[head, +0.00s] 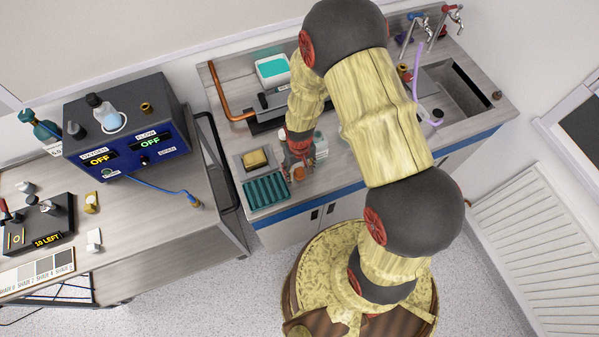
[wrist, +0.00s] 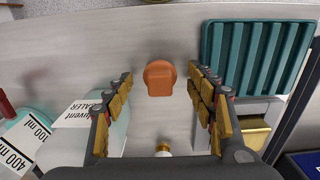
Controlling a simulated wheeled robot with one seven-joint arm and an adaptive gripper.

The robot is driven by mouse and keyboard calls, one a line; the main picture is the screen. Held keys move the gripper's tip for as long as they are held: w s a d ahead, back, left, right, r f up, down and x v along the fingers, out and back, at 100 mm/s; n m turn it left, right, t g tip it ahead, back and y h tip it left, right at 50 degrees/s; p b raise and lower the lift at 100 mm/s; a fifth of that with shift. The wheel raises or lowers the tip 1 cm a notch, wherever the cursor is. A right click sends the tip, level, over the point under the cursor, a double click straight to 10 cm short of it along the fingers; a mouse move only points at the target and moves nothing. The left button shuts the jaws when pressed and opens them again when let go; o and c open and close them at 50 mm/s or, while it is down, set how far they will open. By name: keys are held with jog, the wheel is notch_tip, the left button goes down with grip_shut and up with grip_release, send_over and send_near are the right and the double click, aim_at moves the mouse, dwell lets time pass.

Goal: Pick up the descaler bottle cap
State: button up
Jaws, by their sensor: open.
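An orange-brown cap (wrist: 159,78), which looks like the descaler bottle cap, lies on the grey counter in the wrist view. It shows small in the head view (head: 298,174). My gripper (wrist: 160,74) is open, with one finger on each side of the cap and a clear gap to both. The cap sits near the level of the fingertips; I cannot tell the height between them. A container with a partly readable "ALER" label (wrist: 84,113) stands left of the fingers.
A teal ribbed tray (wrist: 262,55) lies close to the right finger; it also shows in the head view (head: 266,191). A dish with a yellow block (head: 255,158) is behind it. A small white-and-gold item (wrist: 163,151) is near the palm.

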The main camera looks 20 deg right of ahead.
aim_at(299, 170)
jog(key=c, duration=0.4)
jog(key=c, duration=0.6)
jog(key=shift+o, duration=0.2)
jog(key=shift+r, duration=0.1)
jog(key=shift+r, duration=0.45)
notch_tip(299, 170, up, 2)
jog(key=shift+r, duration=0.25)
jog(key=s+d+r, duration=0.2)
jog(key=s+r, duration=0.7)
jog(key=s, duration=0.5)
jog(key=shift+r, duration=0.25)
